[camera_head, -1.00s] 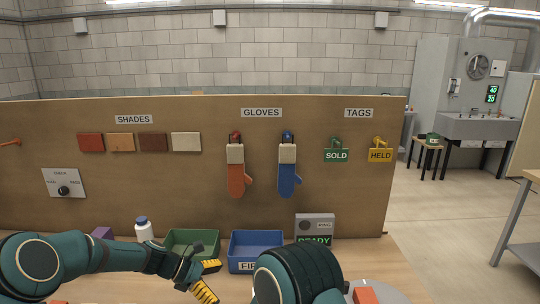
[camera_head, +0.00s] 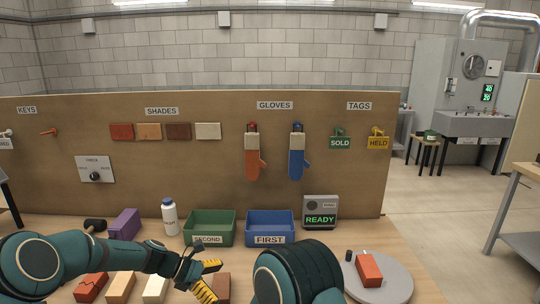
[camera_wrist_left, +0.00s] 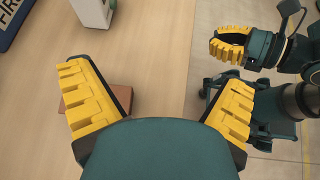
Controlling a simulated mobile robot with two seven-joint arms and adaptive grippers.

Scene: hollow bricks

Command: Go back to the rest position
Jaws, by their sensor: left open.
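My left gripper (camera_head: 207,281) is low over the table in the head view, beside a brown brick (camera_head: 222,286). In the left wrist view my left gripper (camera_wrist_left: 158,95) has its yellow fingers wide apart with nothing between them. A brown brick (camera_wrist_left: 120,98) lies on the table, partly hidden by one finger. My right gripper (camera_wrist_left: 231,44) shows at the upper right of the left wrist view, apart from the left one; its jaw gap is unclear. In the head view it is hidden.
A red brick (camera_head: 92,285), a tan brick (camera_head: 120,286) and a cream brick (camera_head: 155,286) lie near my left forearm. Behind stand a green bin (camera_head: 209,226), a blue bin (camera_head: 269,226), a white bottle (camera_head: 170,216) and a READY box (camera_head: 320,211). An orange brick (camera_head: 369,269) sits on a grey disc (camera_head: 397,283).

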